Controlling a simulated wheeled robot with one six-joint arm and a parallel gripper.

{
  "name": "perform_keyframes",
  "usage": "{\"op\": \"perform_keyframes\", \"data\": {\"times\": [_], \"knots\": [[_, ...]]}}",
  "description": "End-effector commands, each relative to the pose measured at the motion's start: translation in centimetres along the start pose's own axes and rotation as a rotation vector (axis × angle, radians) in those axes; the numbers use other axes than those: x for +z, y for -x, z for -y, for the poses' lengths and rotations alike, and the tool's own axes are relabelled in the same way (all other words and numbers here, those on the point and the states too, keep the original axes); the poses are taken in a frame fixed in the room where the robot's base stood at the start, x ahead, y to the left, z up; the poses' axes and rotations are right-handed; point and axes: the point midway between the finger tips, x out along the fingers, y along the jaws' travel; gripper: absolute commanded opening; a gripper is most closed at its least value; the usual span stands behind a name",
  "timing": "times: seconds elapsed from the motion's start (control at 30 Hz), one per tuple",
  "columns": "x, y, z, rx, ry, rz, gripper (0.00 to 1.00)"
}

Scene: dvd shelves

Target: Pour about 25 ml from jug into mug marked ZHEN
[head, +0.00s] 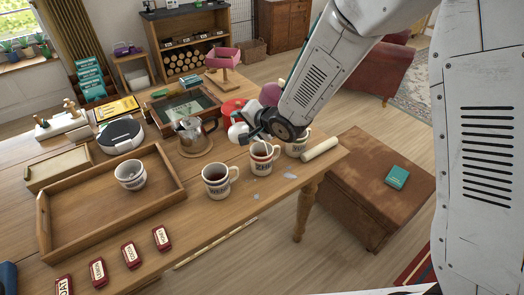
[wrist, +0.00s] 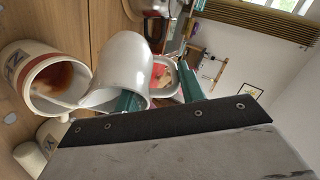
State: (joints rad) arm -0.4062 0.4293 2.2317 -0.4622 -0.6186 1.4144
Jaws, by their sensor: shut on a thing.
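My gripper (head: 256,134) is shut on a white jug (head: 238,132), above the right part of the table. In the wrist view the jug (wrist: 122,68) lies tilted between the teal finger pads (wrist: 155,92), its open mouth towards a cream mug (wrist: 38,82) with a red band. That mug holds some brown liquid. In the head view a mug (head: 262,157) stands just below the gripper. A mug of dark liquid (head: 216,181) is left of it, and another mug (head: 298,143) is right of it.
A wooden tray (head: 179,190) with one mug (head: 131,174) fills the left. A glass pot (head: 194,137) stands behind the mugs. A rolled cream cylinder (head: 320,150) lies near the right edge. Pale wet-looking spots (head: 290,175) and several red name blocks (head: 130,254) are in front.

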Motion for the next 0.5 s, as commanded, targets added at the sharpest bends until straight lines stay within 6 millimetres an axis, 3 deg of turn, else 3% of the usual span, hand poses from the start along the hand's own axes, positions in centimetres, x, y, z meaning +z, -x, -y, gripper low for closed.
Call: {"op": "perform_keyframes", "data": {"times": [0.5], "knots": [[0.38, -0.49, 0.85, -0.044, -0.010, -0.009, 0.00]]}}
